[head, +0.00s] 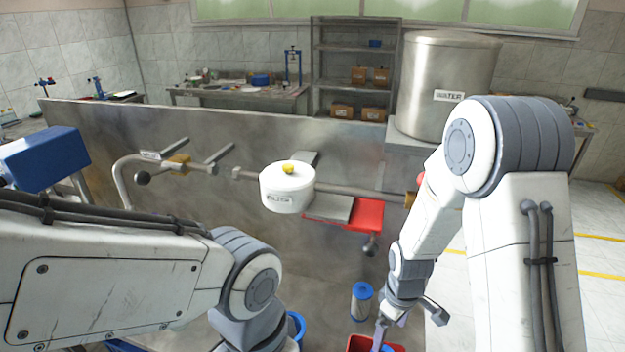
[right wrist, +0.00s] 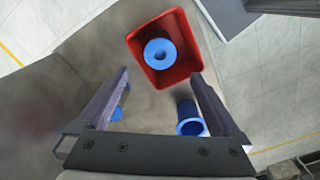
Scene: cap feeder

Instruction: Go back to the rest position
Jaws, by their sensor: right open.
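My right arm reaches down at the right of the head view, and its gripper (head: 384,328) is low, over the red bin (head: 360,341). In the right wrist view the two fingers of this gripper (right wrist: 160,74) stand wide apart with nothing between them. The red bin (right wrist: 133,42) there holds a blue round piece (right wrist: 174,64) with a hole in its middle. My left arm comes in from the left of the head view and bends down; its gripper is not visible.
A blue-and-white cartridge (head: 361,302) stands beside the red bin; a blue open-ended cylinder (right wrist: 190,126) shows in the wrist view. A white lidded housing (head: 287,196) sits on the pipe. A steel water tank (head: 440,75) stands behind my right arm.

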